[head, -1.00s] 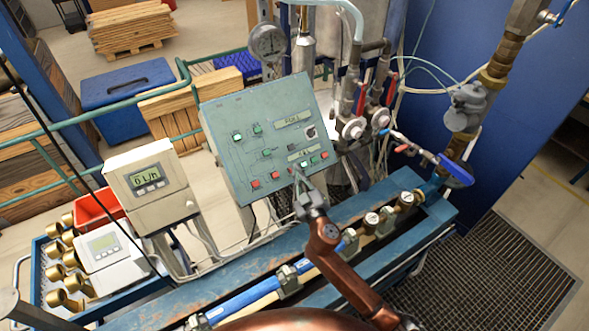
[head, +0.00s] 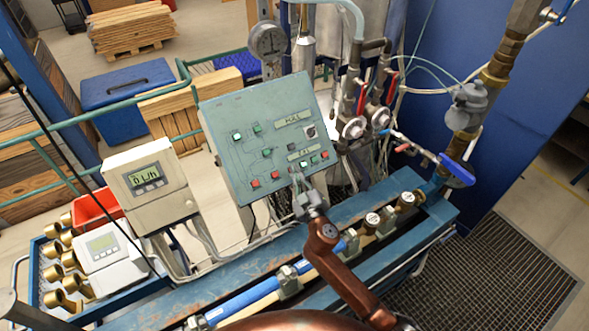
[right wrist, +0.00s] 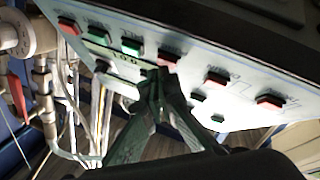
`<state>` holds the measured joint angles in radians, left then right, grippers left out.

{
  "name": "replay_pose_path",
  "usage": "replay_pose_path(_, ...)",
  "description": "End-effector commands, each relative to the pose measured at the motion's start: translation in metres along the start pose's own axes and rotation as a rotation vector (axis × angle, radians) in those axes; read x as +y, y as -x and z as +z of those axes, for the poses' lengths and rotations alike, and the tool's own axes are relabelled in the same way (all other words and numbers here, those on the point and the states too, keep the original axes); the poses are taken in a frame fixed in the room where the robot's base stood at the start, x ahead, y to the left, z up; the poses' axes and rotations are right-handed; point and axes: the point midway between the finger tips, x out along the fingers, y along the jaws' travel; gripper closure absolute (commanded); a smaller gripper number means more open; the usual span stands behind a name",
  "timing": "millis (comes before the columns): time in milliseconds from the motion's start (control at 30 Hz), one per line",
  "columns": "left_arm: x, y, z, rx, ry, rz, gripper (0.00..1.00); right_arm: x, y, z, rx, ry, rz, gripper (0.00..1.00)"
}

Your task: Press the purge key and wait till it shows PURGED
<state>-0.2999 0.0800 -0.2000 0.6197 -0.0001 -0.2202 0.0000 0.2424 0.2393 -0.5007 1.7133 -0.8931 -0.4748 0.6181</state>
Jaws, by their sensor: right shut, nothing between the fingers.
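The grey-green control panel (head: 225,115) stands tilted at the middle of the head view. It carries red, green and white keys and lamps, an upper display (head: 293,118) and a lower display (head: 304,152); their text is too small to read surely. I cannot tell which key is the purge key. My right gripper (head: 296,176) is shut and empty at the panel's lower edge, below the key row. In the right wrist view its fingertips (right wrist: 157,76) overlap the panel near a red key (right wrist: 168,57); contact cannot be told. My left gripper is not in view.
A meter (head: 150,185) reading 0 L/h stands left of the panel. A blue tray (head: 38,285) with brass fittings is at the lower left. The blue bench rail (head: 190,292) runs below the panel. Valves and pipes (head: 352,128) crowd its right side.

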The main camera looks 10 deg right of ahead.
Motion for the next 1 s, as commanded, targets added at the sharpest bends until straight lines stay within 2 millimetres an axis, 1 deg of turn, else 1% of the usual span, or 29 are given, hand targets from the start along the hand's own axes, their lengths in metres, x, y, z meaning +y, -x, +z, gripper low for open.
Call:
replay_pose_path(467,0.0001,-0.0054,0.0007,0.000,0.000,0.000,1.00,-0.0031,-0.0041,0.0033,0.000,0.000,0.000,1.00)
replay_pose_path(700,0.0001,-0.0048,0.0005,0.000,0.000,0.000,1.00,-0.0027,-0.0039,0.0031,-0.001,0.000,0.000,1.00)
replay_pose_path(1000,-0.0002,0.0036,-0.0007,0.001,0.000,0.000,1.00,0.0028,0.0029,-0.0026,-0.001,0.000,0.000,1.00)
